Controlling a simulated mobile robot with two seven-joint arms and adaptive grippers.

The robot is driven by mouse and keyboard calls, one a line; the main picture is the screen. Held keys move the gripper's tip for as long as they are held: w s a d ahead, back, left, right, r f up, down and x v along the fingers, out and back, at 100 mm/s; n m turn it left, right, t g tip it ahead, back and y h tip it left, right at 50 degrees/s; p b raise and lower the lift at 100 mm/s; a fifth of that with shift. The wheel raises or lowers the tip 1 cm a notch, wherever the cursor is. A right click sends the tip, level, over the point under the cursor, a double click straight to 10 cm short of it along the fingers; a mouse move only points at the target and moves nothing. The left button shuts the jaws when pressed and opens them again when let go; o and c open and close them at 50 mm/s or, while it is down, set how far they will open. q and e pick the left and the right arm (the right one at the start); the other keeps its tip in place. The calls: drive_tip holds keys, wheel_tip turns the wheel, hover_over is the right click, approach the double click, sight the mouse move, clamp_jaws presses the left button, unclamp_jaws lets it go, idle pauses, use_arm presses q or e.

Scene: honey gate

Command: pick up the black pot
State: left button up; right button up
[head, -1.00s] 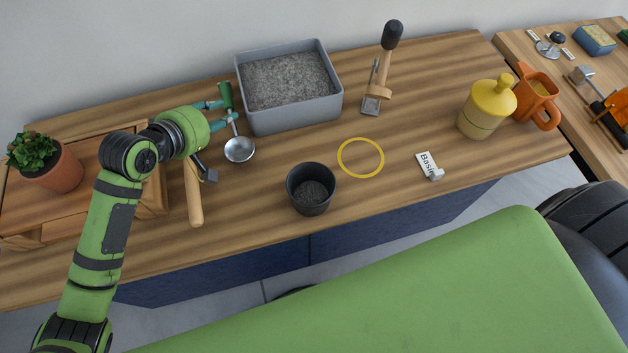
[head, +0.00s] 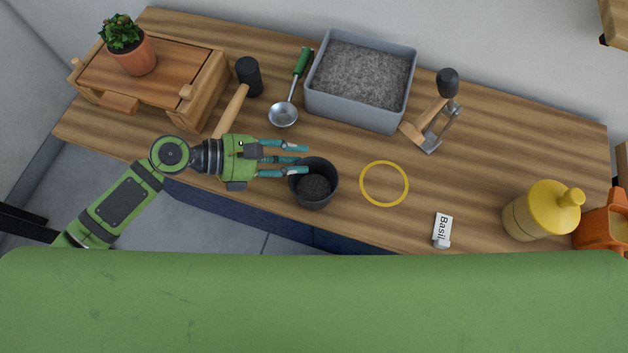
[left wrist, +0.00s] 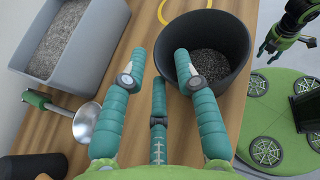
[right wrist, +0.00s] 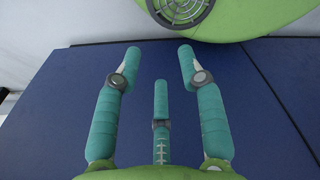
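The black pot (head: 318,190) stands upright near the front edge of the wooden worktop, with dark soil inside. It also shows in the left wrist view (left wrist: 228,50). My left gripper (head: 306,159) is open at the pot's upper left side, its fingers pointing right. In the left wrist view one finger overlaps the pot's near rim, and the other is apart in clear space; I cannot tell whether the first touches. My right gripper (right wrist: 160,65) is open and empty, facing a blue panel; it is not seen in the head view.
A yellow ring (head: 384,205) lies right of the pot, with a Basil label (head: 442,229) beyond.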

sight(307, 161)
use_arm(q)
drive_tip(key=x, duration=0.2)
drive_tip(key=shift+d, duration=0.35)
drive_tip(key=shift+d+f, duration=0.1)
drive_tip(key=shift+d, duration=0.1)
drive_tip(key=shift+w, duration=0.1)
clamp_jaws()
use_arm(e)
drive_tip(key=shift+w+d+r, duration=0.1)
drive_tip(key=shift+d+r, duration=0.2)
drive_tip(key=shift+d, duration=0.55)
